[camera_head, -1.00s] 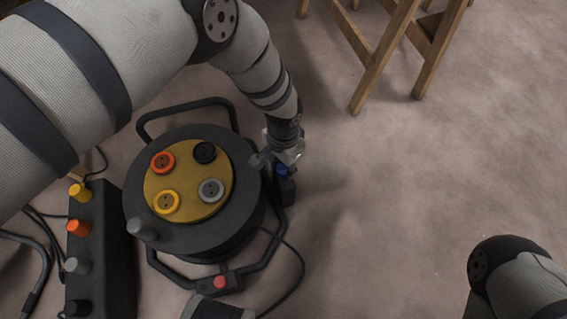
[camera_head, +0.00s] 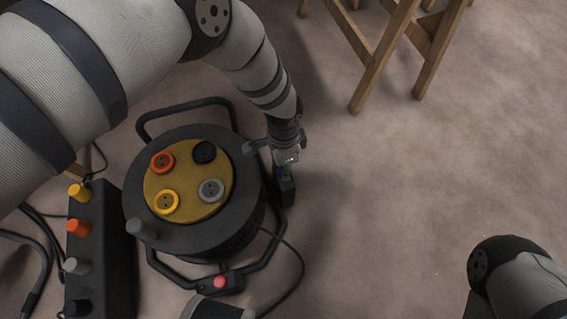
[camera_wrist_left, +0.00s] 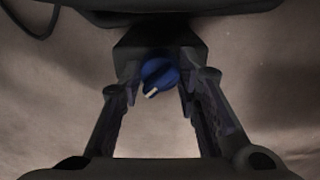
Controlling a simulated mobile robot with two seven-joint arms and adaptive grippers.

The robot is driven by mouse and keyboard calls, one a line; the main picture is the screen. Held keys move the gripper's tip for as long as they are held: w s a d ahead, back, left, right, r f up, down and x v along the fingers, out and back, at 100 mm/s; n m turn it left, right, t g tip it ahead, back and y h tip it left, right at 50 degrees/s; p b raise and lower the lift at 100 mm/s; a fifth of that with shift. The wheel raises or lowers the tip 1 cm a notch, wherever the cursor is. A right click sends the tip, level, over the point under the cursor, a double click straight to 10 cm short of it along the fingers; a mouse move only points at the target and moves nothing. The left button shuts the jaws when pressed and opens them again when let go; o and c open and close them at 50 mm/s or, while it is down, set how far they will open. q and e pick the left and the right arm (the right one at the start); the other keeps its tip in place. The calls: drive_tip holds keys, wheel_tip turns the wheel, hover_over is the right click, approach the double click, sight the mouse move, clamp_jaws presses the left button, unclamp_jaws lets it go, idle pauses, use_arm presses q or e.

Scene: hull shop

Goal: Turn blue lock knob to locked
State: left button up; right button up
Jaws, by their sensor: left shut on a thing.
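The blue lock knob (camera_wrist_left: 158,75) sits on a dark block (camera_wrist_left: 163,45) at the side of the cable reel (camera_head: 188,238). A white pointer mark on the knob points down and to the left in the left wrist view. My left gripper (camera_head: 283,163) is over this block at the reel's right side, and its jaws (camera_wrist_left: 158,82) are shut on the knob from both sides. In the head view the gripper mostly hides the knob.
The reel's yellow face (camera_head: 187,184) carries orange, black, yellow and grey sockets. A red button (camera_head: 220,282) is on its front frame. A black box (camera_head: 105,245) with coloured plugs stands at the left. Wooden legs (camera_head: 375,70) stand at the back. The floor right of the reel is clear.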

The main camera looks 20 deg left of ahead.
use_arm(q)
drive_tip(key=o, duration=1.2)
wheel_tip(320, 180, up, 12)
